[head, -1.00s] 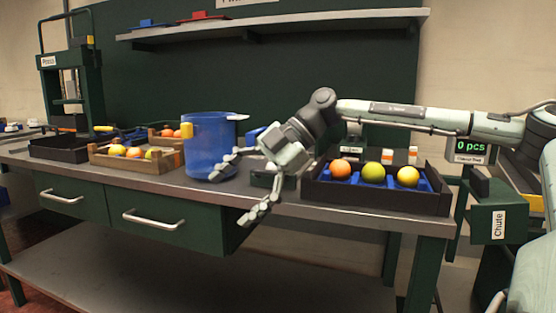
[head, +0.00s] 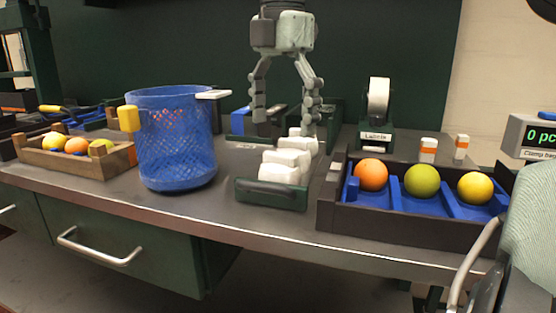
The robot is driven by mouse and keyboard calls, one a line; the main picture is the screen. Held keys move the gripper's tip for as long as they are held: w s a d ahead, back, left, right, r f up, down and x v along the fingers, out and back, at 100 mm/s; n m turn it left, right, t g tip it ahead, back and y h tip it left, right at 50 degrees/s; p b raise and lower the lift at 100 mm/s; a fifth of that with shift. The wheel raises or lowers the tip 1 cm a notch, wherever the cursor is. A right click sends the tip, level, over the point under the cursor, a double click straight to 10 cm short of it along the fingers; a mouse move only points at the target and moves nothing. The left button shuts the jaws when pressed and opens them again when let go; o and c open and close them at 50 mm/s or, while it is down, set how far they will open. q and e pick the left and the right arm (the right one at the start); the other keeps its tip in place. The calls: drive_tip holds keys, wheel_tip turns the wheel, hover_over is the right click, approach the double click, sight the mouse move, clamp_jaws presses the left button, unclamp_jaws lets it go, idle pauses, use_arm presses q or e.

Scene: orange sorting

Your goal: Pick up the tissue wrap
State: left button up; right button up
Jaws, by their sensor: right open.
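Several white, folded pieces that look like tissue wraps (head: 284,163) stand in a row in a low dark green tray (head: 270,194) in the middle of the bench. My right gripper (head: 285,124) points straight down at the far end of this row. Its two fingers are spread wide with nothing between them. From this angle I cannot tell how high the fingertips are above the wraps. The wraps partly hide one another. My left gripper is out of view.
A blue mesh basket (head: 176,152) stands left of the tray. A dark crate (head: 400,225) with blue dividers holds three fruits on the right. A label dispenser (head: 376,137) and small white-orange bottles stand behind it. A wooden crate (head: 75,160) is at the left.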

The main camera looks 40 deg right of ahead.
sight(285, 163)
drive_tip(key=f, duration=0.7)
drive_tip(key=shift+s+d+f, duration=0.1)
drive_tip(key=shift+s+f, duration=0.2)
drive_tip(key=shift+s, duration=0.05)
drive_tip(key=c, duration=0.8)
